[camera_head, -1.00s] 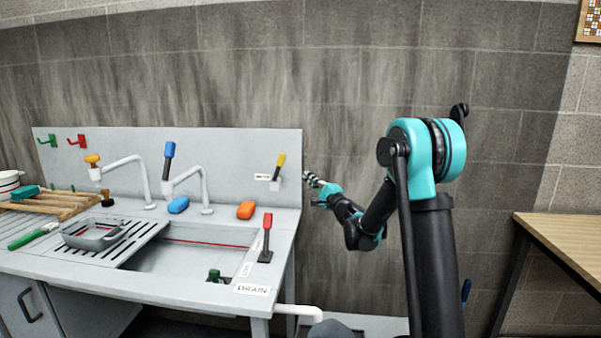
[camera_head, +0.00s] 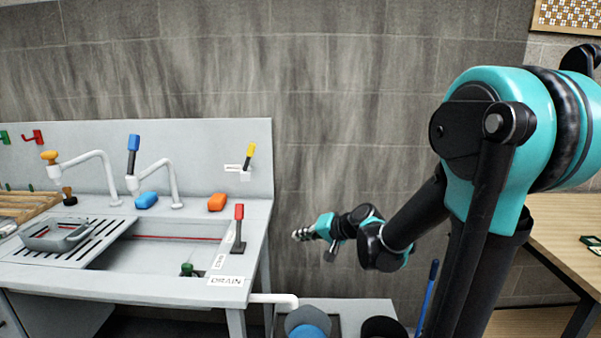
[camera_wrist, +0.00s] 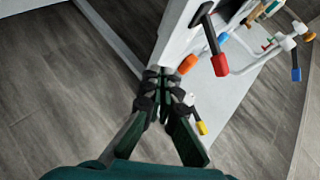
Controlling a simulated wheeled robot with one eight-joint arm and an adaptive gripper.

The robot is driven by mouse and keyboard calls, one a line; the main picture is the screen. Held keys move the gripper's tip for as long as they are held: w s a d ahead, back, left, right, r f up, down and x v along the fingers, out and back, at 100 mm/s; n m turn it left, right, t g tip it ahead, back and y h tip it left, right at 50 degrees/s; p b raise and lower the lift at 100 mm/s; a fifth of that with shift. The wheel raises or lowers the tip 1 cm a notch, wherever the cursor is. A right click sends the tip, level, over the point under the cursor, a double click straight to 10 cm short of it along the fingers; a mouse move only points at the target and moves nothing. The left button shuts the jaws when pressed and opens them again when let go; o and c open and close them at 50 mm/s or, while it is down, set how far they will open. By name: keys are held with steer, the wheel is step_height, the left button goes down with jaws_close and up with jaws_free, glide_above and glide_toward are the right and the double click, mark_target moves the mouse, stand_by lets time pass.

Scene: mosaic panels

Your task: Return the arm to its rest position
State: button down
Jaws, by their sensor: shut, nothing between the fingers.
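My gripper (camera_head: 301,234) is in front of the wall, to the right of the sink unit (camera_head: 160,287), with its tip pointing left toward it. In the wrist view my gripper (camera_wrist: 163,75) has its fingers together and empty. My arm (camera_head: 415,217) reaches down and left from the large teal joint at the right of the head view. The gripper appears clear of the sink unit in the head view, though the exact gap is hard to judge.
A low stand with bins (camera_head: 307,323) is below the arm. A wooden table (camera_head: 560,232) stands at right.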

steer(key=s+d+f+n+g+h, duration=0.1)
steer(key=s+d+f+h, duration=0.3)
steer(key=s+d, duration=0.5)
steer(key=s+d+f+n+g+h, duration=0.1)
steer(key=s+d+f+g+h, duration=0.1)
steer(key=s+d+f+h, duration=0.3)
steer(key=s+d+f, duration=0.4)
steer(key=s+d, duration=0.1)
steer(key=shift+s, duration=0.35)
